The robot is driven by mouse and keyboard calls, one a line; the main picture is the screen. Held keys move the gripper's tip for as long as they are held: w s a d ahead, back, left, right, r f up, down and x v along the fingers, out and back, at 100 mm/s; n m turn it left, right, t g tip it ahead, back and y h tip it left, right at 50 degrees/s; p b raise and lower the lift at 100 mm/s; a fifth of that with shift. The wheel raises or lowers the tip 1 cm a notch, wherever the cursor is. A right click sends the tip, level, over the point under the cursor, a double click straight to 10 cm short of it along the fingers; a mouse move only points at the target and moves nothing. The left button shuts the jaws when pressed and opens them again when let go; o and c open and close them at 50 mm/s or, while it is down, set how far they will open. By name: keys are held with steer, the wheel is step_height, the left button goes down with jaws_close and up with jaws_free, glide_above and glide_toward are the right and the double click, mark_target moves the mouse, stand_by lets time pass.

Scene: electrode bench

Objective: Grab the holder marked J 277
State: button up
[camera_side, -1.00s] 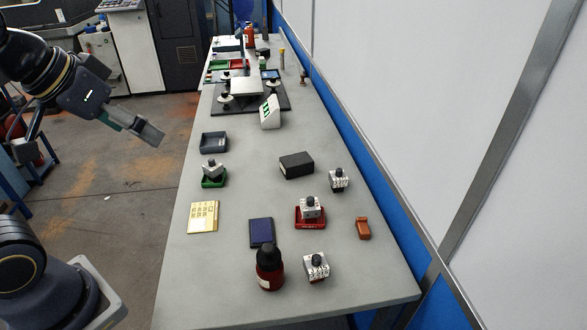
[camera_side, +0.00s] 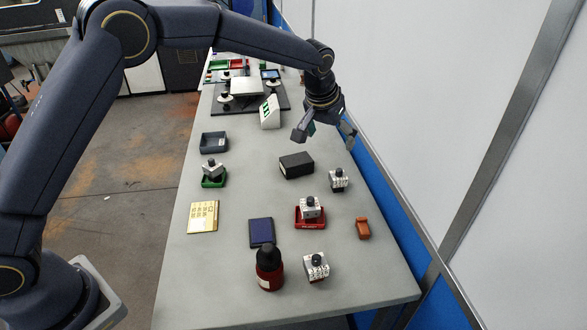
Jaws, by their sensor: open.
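Several silver block holders with dark knobs stand on the grey bench (camera_side: 250,190). One holder (camera_side: 339,181) stands at the right, beyond the red tray. Another holder (camera_side: 310,207) sits in the red tray, and another holder (camera_side: 316,267) stands at the near end. A further holder (camera_side: 212,170) sits turned in a green tray at the left. Their markings are too small to read, so I cannot tell which is J 277. My gripper (camera_side: 325,138) is open and empty, above the bench toward the right edge, its fingers spread, above and beyond the right-hand holder.
A black box (camera_side: 296,165) lies left of the right-hand holder. A dark red bottle (camera_side: 269,270), a blue pad (camera_side: 261,232), a gold plate (camera_side: 203,217), an orange-brown piece (camera_side: 363,228) and a grey tray (camera_side: 214,141) lie around. A wall runs along the right.

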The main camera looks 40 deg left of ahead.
mark_target(338, 170)
steer(key=x, duration=1.6)
steer(key=shift+d+f, duration=0.3)
steer(key=shift+f, duration=0.05)
steer(key=shift+c, duration=0.3)
steer(key=c, duration=1.3)
steer(key=shift+r, duration=0.1)
steer(key=shift+c, duration=0.8)
